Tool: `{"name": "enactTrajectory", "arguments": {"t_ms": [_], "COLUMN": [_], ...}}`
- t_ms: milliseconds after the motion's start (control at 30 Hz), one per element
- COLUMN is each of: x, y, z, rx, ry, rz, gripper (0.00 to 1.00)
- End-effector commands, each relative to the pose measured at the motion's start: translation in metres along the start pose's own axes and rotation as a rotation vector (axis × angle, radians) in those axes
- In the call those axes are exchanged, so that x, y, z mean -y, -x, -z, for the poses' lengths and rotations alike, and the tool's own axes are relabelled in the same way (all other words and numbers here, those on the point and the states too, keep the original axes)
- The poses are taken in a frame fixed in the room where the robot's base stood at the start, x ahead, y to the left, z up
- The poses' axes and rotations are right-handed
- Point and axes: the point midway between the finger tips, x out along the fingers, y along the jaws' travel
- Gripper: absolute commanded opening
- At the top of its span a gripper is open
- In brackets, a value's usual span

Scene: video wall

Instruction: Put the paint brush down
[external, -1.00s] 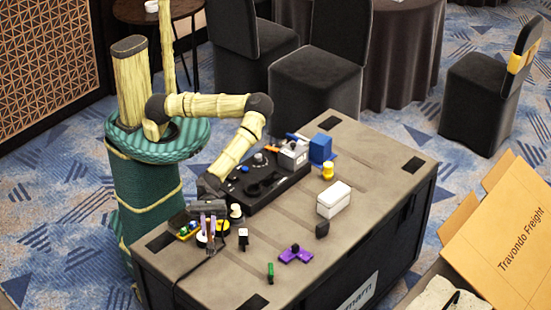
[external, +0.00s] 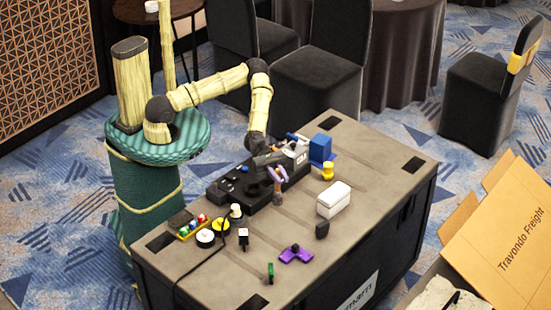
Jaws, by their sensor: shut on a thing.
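My gripper (external: 276,178) is over the front edge of the black console on the case top, right of the middle of the picture. It is shut on a thin thing, which I take to be the paint brush (external: 278,198). Its greyish lower end hangs below the fingers. The brush is small here and partly hidden by the fingers. I cannot tell whether its lower end touches the case top.
The black console (external: 232,186) lies along the back of the grey case top (external: 200,262). A white box (external: 334,199), a purple piece (external: 296,254), a yellow object (external: 328,171) and a blue block (external: 320,147) stand around.

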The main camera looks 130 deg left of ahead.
Motion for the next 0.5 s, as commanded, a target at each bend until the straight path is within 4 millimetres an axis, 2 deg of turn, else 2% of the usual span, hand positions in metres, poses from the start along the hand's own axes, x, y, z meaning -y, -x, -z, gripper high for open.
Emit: {"name": "enactTrajectory", "arguments": {"t_ms": [133, 500], "x": [-0.0134, -0.0138], "y": [0.0120, 0.0123], "z": [0.0000, 0.0035], "rx": [0.000, -0.001], "ry": [-0.001, 0.000], "rz": [-0.022, -0.022], "gripper": [0.00, 0.00]}}
